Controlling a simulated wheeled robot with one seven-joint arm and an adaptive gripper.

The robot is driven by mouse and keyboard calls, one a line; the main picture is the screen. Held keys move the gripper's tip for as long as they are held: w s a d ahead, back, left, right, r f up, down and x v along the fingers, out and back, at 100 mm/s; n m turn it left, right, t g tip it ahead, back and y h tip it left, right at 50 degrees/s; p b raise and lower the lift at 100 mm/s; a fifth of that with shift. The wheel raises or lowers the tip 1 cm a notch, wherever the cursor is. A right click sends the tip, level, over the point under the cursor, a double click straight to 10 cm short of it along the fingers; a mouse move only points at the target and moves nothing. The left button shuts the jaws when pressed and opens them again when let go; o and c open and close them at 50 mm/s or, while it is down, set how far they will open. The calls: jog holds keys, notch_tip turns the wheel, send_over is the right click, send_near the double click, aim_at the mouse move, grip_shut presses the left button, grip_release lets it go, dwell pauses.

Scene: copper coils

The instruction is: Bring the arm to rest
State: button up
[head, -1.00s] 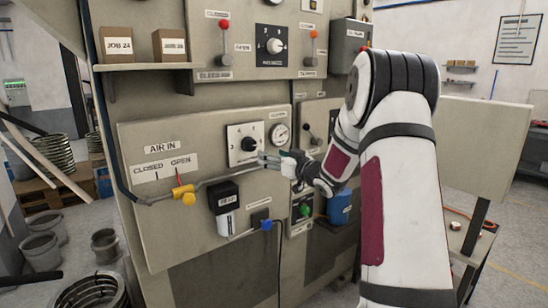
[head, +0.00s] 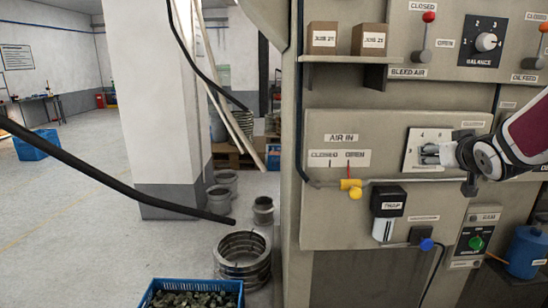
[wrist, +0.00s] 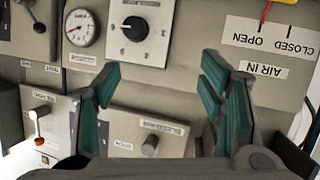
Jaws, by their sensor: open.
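My gripper (head: 428,154) is in front of the panel of the grey machine, over the plate of a black selector dial, which it largely hides in the head view. In the wrist view my gripper (wrist: 160,68) is open and empty, its two teal-padded fingers apart. That view shows the panel upside down, with the black dial (wrist: 133,28) beyond the gap between the fingers. I cannot tell the exact distance to the panel. My white and dark red arm (head: 520,135) enters from the right edge of the head view; most of it is out of view.
A yellow valve handle (head: 352,187) on a pipe sits left of my gripper, under the AIR IN label (head: 342,138). A shelf (head: 345,59) holds two small boxes. A blue crate (head: 195,285) and a coil (head: 243,252) stand on the floor. Open floor lies left.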

jog(key=s+a+f+g+y, duration=0.1)
jog(key=s+a+f+g, duration=0.1)
jog(key=s+a, duration=0.5)
jog(key=s+a+f+g+y, duration=0.1)
jog(key=s+a+g, duration=0.2)
jog(key=s+a, duration=0.4)
jog(key=s+a+f+n+g+y, duration=0.1)
jog(key=s+a, duration=0.6)
jog(key=s, duration=1.2)
jog(key=shift+s+a+f+g+y, duration=0.3)
jog(key=shift+s+f+g, duration=0.1)
jog(key=shift+f+g, duration=0.5)
jog(key=shift+o, duration=0.2)
jog(key=shift+w+r, duration=0.1)
jog(key=shift+w, duration=0.05)
